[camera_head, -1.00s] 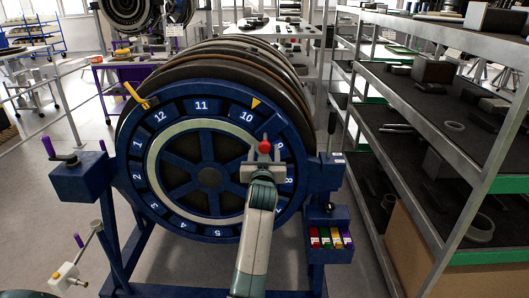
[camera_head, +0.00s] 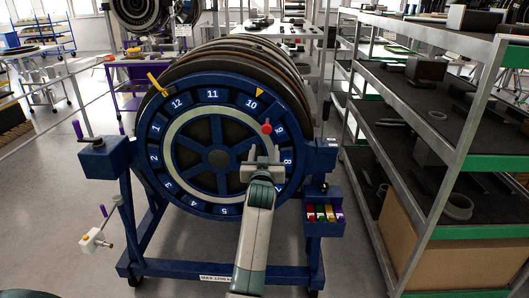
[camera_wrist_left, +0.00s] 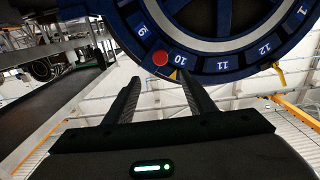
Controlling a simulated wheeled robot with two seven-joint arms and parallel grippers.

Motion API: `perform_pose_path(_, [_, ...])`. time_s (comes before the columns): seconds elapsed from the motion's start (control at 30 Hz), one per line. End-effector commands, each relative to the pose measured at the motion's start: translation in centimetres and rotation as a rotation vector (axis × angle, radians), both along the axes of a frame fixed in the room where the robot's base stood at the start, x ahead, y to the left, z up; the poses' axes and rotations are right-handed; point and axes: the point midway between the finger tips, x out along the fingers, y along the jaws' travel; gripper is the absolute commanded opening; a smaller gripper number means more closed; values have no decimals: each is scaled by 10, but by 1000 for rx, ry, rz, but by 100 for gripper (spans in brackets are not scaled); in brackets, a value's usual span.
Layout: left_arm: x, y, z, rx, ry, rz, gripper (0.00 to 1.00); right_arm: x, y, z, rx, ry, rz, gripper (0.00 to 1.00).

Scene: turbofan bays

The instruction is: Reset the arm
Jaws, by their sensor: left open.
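My left gripper (camera_head: 263,155) is in front of the right side of a blue numbered wheel (camera_head: 217,197). It is open and empty, and its two fingers (camera_wrist_left: 161,82) stand apart in the left wrist view. A red ball knob (camera_head: 266,128) sits near the wheel's rim, between the numbers 10 and 9, just beyond the fingertips. The knob also shows in the left wrist view (camera_wrist_left: 160,58), past the fingers with a visible gap. My right gripper is in neither view.
The wheel's blue stand (camera_head: 180,268) rests on the floor. A yellow lever (camera_head: 157,84) is at its upper left, and a bin of coloured tags (camera_head: 323,213) at its right. Metal shelving (camera_head: 452,170) stands close on the right.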

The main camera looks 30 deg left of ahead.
Motion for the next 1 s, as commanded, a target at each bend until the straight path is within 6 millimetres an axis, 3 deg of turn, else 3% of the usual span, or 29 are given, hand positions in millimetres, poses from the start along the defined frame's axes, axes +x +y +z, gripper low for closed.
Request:
perform_pose_path(0.47, [1,1,0,0,0,-1,50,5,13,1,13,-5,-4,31])
perform_pose_path(0.77, [1,0,-1,0,1,-2,50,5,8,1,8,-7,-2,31])
perform_pose_path(0.87, [2,-2,-9,0,13,-8,50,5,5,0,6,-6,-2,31])
perform_pose_path(1.0, [5,-12,-41,0,56,-35,50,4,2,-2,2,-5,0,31])
